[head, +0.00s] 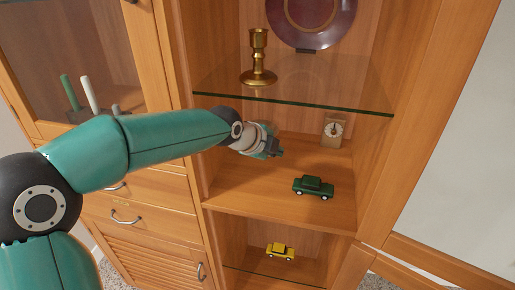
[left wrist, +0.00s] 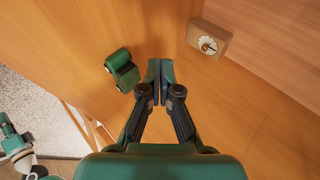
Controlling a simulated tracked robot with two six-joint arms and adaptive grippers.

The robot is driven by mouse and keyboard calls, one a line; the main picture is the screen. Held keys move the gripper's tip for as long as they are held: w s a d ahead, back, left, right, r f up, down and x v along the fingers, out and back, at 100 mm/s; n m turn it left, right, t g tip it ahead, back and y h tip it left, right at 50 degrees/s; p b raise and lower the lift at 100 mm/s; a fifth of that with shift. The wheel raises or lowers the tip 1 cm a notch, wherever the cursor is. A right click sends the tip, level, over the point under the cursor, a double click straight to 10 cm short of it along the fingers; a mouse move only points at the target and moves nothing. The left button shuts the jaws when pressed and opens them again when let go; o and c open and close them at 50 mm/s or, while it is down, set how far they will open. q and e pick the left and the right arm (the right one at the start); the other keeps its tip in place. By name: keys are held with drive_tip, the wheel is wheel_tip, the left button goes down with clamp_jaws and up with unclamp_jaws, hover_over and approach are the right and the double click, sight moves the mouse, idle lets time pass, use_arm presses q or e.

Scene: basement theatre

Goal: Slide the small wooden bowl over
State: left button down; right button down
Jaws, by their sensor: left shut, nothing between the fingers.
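I see no small wooden bowl in either view. My left gripper (head: 272,152) reaches into the cabinet's middle compartment, under the glass shelf. In the left wrist view its two fingers (left wrist: 159,72) are together, with nothing between them. In that view a green toy car (left wrist: 121,70) is left of the fingertips and a small wooden clock (left wrist: 209,38) is up to their right; both look apart from the fingers. In the head view, the gripper and arm hide part of the compartment's left side.
The green car (head: 313,187) stands near the front of the wooden shelf (head: 265,190), the clock (head: 332,132) at the back. A brass candlestick (head: 258,60) stands on the glass shelf (head: 320,92) above. A yellow toy car (head: 280,251) is below. Bare wood lies left of the green car.

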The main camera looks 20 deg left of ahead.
use_arm(q)
drive_tip(key=a+m+y+b, duration=0.2)
drive_tip(key=a+m+y, duration=0.4)
drive_tip(key=m, duration=0.9)
drive_tip(key=shift+h, duration=0.7)
drive_tip(key=x, duration=0.6)
drive_tip(key=a+x, duration=0.1)
drive_tip(key=x, duration=0.2)
drive_tip(key=shift+a+f, duration=0.15)
drive_tip(key=shift+f, duration=0.25)
drive_tip(key=shift+w+a+f+p, duration=0.15)
drive_tip(key=shift+w+p, duration=0.2)
drive_tip(key=shift+w, duration=0.25)
drive_tip(key=shift+w+a+r+p, duration=0.15)
drive_tip(key=shift+w+p, duration=0.2)
drive_tip(key=shift+w, duration=0.3)
drive_tip(key=shift+w+a+f, duration=0.15)
drive_tip(key=shift+w+a, duration=0.05)
drive_tip(key=shift+w, duration=0.7)
drive_tip(key=shift+p, duration=0.35)
